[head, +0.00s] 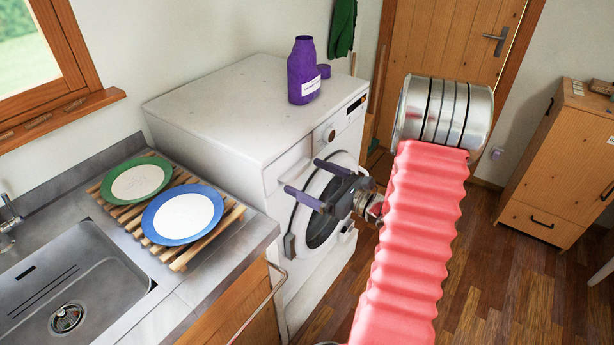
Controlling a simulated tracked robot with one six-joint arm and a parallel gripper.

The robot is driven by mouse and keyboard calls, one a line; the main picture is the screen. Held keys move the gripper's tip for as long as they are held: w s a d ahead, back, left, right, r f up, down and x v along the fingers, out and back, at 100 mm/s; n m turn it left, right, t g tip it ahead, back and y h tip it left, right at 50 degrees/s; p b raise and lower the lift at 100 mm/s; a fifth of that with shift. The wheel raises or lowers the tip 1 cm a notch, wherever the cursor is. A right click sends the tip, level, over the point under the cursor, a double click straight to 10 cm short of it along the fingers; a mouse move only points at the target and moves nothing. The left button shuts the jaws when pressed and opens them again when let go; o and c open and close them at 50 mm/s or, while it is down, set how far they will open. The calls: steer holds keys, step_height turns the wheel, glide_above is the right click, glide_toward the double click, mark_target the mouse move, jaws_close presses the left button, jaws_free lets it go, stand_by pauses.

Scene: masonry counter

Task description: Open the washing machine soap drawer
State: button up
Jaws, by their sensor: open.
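The white washing machine (215,115) stands beyond the counter, with its front turned to the right. The soap drawer front (287,163) appears to be at the near upper corner of that front, left of the round dial (331,135). It looks flush with the panel, but its outline is hard to make out. My gripper (302,176) is open and empty in front of the upper part of the machine, with its two fingers pointing toward the drawer area. The gripper partly hides the round door (322,220). I cannot tell whether a fingertip touches the panel.
A green plate (140,180) and a blue plate (183,214) lie on a wooden rack beside the sink (75,290). A wooden cabinet (560,165) stands at right; floor between is clear.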

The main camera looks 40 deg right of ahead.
steer(key=shift+w+a, duration=0.25)
steer(key=shift+w, duration=0.45)
